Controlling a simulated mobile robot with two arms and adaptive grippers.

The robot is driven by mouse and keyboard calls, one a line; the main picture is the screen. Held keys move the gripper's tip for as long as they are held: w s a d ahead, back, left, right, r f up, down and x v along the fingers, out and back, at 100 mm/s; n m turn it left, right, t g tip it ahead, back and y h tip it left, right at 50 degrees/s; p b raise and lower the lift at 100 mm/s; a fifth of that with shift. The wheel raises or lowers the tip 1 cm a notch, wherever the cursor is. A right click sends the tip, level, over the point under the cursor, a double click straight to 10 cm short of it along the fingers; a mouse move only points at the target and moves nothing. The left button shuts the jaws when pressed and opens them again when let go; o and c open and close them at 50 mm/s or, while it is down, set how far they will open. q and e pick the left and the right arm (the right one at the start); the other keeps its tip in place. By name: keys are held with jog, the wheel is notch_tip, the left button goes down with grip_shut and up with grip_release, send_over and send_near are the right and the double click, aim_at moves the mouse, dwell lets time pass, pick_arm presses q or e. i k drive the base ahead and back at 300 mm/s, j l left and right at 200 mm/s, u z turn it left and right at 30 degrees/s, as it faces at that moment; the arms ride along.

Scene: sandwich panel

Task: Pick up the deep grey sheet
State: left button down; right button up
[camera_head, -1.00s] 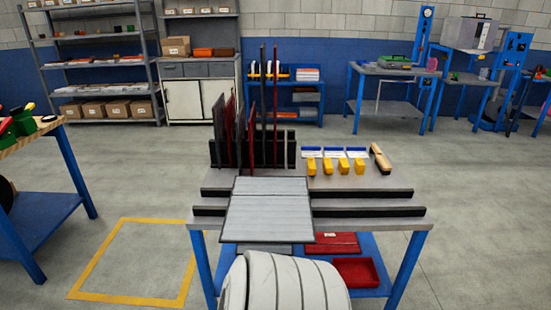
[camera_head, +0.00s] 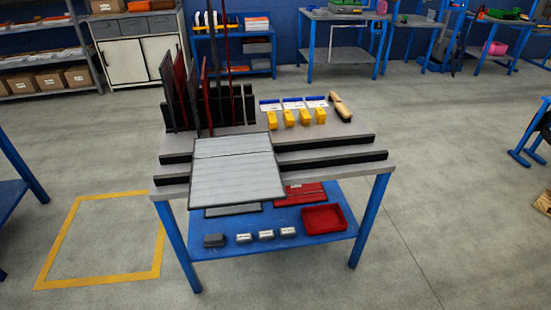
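Dark grey sheets (camera_head: 168,92) and dark red sheets (camera_head: 181,88) stand upright in a black slotted rack (camera_head: 243,110) at the back left of the worktable. They overlap, so I cannot tell every sheet apart. A light grey panel (camera_head: 237,172) lies flat at the table's front, its near edge overhanging. Another grey sheet (camera_head: 234,210) lies on the blue lower shelf, partly hidden under the tabletop. Neither of my grippers is in view.
Black rails (camera_head: 330,167) run across the table (camera_head: 370,171). Several yellow blocks (camera_head: 289,118) and a wooden-handled brush (camera_head: 341,108) sit at the back. The lower shelf holds a red tray (camera_head: 325,218), red sheets (camera_head: 301,194) and small grey blocks (camera_head: 265,236). Floor around the table is clear.

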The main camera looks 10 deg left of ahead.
aim_at(235, 143)
jog(key=u, duration=0.7)
